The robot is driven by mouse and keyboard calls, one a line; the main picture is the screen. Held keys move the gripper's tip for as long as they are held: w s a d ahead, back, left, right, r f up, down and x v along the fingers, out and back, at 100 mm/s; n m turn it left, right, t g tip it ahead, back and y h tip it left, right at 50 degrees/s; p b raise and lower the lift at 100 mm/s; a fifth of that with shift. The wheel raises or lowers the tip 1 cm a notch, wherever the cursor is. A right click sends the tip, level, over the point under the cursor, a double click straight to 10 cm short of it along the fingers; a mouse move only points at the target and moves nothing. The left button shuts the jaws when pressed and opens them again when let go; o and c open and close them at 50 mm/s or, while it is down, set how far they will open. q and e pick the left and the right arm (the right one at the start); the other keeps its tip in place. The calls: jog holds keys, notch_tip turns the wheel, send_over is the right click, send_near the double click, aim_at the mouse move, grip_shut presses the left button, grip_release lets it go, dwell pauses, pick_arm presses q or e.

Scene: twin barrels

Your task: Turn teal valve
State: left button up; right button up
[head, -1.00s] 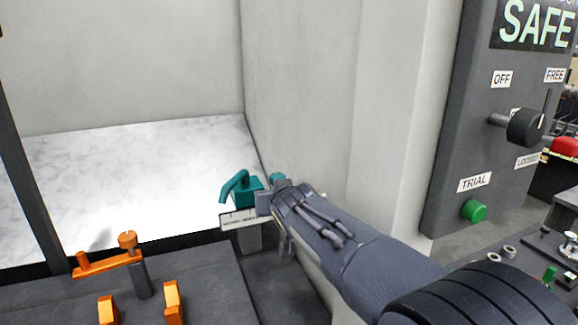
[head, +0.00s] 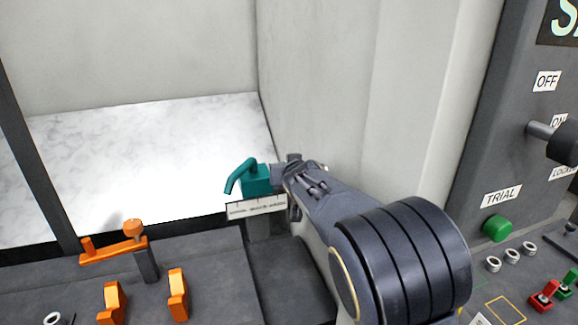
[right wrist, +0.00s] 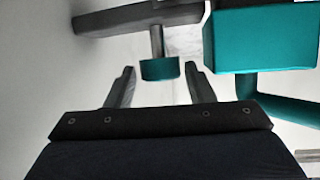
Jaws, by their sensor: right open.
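The teal valve fixture (head: 257,181) is a block with a curved spout, mounted on a grey post behind a pale scale plate (head: 257,208). My right gripper (head: 283,174) is just to the right of the block, and hides the valve's round knob in the head view. In the right wrist view the teal knob (right wrist: 160,69) sits on a short metal stem, between the tips of my open right gripper (right wrist: 162,76). A gap shows on both sides of the knob. The teal block also shows in the right wrist view (right wrist: 262,38). My left gripper is out of view.
Orange handles and clamps (head: 115,250) stand on the dark bench at the left. A pale wall (head: 350,90) rises close behind my right arm. A control panel (head: 495,120) with a green button (head: 497,228) is at the right. A marble-like surface (head: 150,155) lies behind.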

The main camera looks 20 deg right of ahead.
jog(key=shift+w+f, duration=0.1)
jog(key=shift+w, duration=0.05)
jog(key=shift+c, duration=0.3)
jog(key=c, duration=0.6)
jog(key=shift+a+f+m+b, duration=0.1)
jog(key=shift+f+m+b, duration=0.2)
jog(key=shift+b, duration=0.5)
jog(key=shift+c, duration=0.2)
jog(key=shift+a+r+m+h+b, duration=0.15)
jog(key=shift+m+h+b, duration=0.25)
jog(key=shift+h+b, duration=0.25)
jog(key=shift+r, duration=0.15)
jog(key=o, duration=0.7)
